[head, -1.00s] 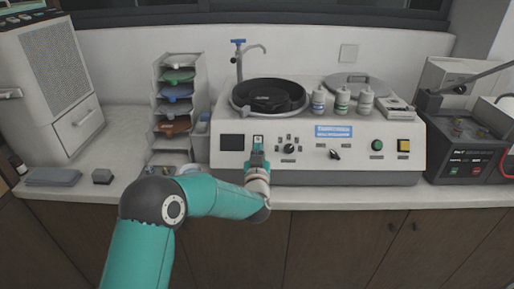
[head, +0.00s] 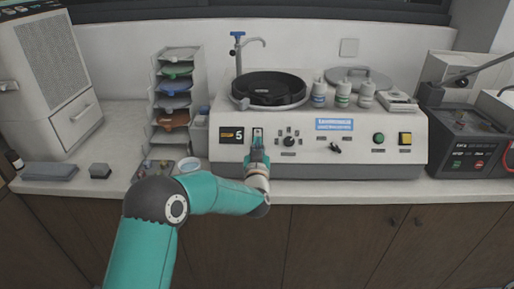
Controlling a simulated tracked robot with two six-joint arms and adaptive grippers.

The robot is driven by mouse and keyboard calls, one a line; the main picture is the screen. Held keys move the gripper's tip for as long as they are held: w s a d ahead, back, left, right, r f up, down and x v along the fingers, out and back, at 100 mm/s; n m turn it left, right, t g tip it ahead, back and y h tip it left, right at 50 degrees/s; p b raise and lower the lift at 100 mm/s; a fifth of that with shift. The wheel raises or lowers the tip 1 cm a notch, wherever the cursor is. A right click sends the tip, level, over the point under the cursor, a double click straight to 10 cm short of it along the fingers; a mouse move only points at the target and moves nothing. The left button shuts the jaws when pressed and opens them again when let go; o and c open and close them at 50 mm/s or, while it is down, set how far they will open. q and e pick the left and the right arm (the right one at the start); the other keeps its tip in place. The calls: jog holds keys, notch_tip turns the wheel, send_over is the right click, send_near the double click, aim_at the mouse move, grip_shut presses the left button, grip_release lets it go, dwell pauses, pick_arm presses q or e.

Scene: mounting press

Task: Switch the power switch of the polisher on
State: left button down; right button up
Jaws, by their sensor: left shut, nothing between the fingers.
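The polisher (head: 375,156) is a wide white machine on the counter with a dark round bowl (head: 270,90) on top. Its small display (head: 232,135) at the front left is lit, with orange and white marks. Just right of the display is the power switch (head: 258,131), partly hidden by my left gripper. My left gripper (head: 257,147) is shut and empty, its fingertips at or just below the switch. I cannot tell whether they touch it. My right gripper is not in view.
More controls sit on the panel: a knob (head: 289,142), a black lever (head: 335,149), a green button (head: 378,138) and a yellow switch (head: 405,138). Bottles (head: 343,96) stand on top. A disc rack (head: 156,112) stands left, a black-fronted machine (head: 465,150) right.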

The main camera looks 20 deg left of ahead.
pick_arm(q)
jog(key=shift+s+d+r, duration=0.25)
jog(key=shift+s+r, duration=0.05)
jog(key=shift+s, duration=0.2)
jog(key=b+v, duration=0.3)
jog(key=v, duration=0.9)
jog(key=shift+f+b, duration=0.35)
jog(key=shift+b, duration=0.05)
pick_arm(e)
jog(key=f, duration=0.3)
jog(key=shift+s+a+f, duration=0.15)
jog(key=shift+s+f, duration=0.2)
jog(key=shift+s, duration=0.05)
pick_arm(q)
jog(key=shift+a, duration=0.1)
